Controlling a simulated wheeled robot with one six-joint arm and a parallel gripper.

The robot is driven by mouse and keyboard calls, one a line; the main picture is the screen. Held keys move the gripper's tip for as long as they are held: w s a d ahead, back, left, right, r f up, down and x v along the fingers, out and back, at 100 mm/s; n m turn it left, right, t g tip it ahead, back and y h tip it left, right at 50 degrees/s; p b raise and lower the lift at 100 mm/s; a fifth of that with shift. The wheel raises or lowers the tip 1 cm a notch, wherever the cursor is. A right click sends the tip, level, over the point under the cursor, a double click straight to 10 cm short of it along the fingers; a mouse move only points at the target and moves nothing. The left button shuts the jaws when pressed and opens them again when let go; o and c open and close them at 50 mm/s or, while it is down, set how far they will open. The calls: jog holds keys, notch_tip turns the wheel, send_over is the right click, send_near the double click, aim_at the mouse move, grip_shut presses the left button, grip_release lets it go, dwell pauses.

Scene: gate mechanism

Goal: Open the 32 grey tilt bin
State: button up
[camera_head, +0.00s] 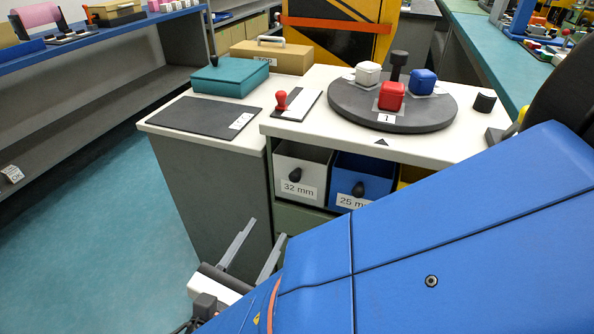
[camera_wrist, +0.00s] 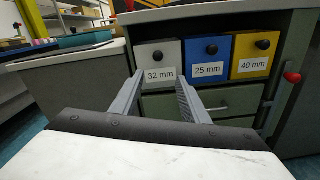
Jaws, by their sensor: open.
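The grey tilt bin (camera_head: 299,174), labelled 32 mm, sits in the left slot under the white worktop. It has a dark round knob on its front. It also shows in the wrist view (camera_wrist: 159,59), upright in its slot, with its knob (camera_wrist: 156,57) above the label. My gripper (camera_head: 260,240) is open and empty, in front of the cabinet and lower than the bin. In the wrist view its two fingers (camera_wrist: 157,82) point toward the grey bin's lower front, apart from it as far as I can tell.
A blue 25 mm bin (camera_wrist: 207,54) and a yellow 40 mm bin (camera_wrist: 251,54) stand right of the grey one. A green drawer (camera_wrist: 215,101) is below. A red knob (camera_wrist: 292,77) is at the right. A turntable (camera_head: 352,106) with boxes stands on the worktop. Floor (camera_head: 110,240) is clear at left.

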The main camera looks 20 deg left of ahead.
send_near(293, 180)
jog(key=w, duration=0.6)
jog(key=w+d, duration=0.1)
jog(key=w, duration=0.2)
jog(key=shift+f, duration=0.1)
dwell(0.5)
jog(key=shift+a, duration=0.1)
grip_shut()
